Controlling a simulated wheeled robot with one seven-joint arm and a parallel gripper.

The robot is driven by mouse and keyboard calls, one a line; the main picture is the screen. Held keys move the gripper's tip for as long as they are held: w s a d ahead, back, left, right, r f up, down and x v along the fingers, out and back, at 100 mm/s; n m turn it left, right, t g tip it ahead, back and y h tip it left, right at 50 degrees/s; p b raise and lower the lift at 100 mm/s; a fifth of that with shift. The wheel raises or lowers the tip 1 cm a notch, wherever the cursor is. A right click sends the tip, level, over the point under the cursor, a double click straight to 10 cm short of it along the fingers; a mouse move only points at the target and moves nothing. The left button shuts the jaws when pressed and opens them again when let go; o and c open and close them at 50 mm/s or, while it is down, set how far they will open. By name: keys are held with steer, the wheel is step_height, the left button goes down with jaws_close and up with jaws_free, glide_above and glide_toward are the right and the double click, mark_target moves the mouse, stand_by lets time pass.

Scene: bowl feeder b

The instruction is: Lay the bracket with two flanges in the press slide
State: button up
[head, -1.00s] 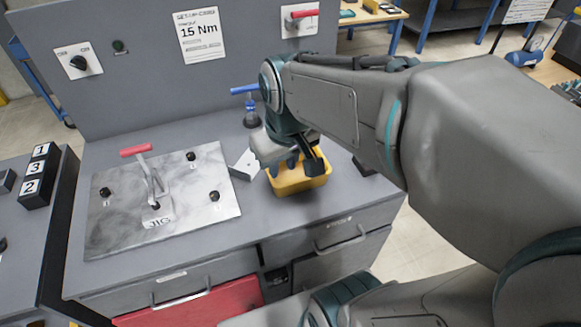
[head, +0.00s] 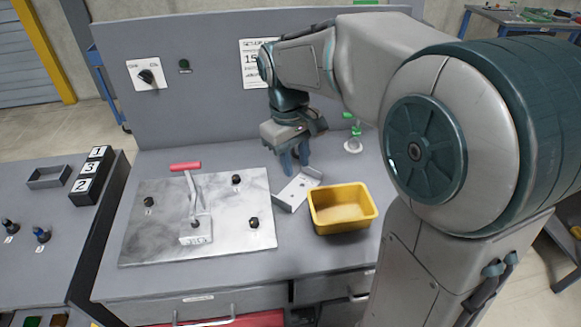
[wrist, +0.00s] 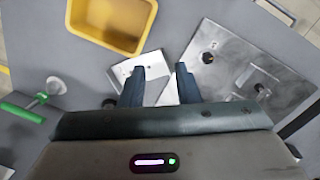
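The bracket (head: 297,190) is a pale grey metal plate with raised flanges. It lies on the grey bench between the jig plate and the yellow bin. In the wrist view the bracket (wrist: 128,66) lies beneath and just beyond my fingertips, partly hidden by the left finger. My gripper (head: 294,166) points down above the bracket's far end. In the wrist view my gripper (wrist: 160,70) has its two blue fingers apart, with nothing clasped. Whether the fingertips touch the bracket, I cannot tell. I cannot make out a press slide in either view.
The jig plate (head: 150,232) carries a red-handled clamp (head: 190,190) and several black knobs, left of the bracket. The yellow bin (head: 340,224) stands close on the right. A green-topped tool (head: 352,138) stands behind. A side table with numbered blocks (head: 90,168) is at left.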

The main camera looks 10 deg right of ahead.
steer(key=w+a+f+n+g+h, duration=0.1)
steer(key=w+a+f+n+g, duration=0.25)
steer(key=w, duration=0.55)
steer(key=t, duration=0.2)
glide_above(280, 199)
steer(key=w+a, duration=0.1)
step_height(280, 199, down, 9)
steer(key=shift+w+r, duration=0.15)
steer(key=shift+r, duration=0.05)
steer(key=shift+p+x, duration=0.5)
steer(key=shift+x, duration=2.15)
jaws_close()
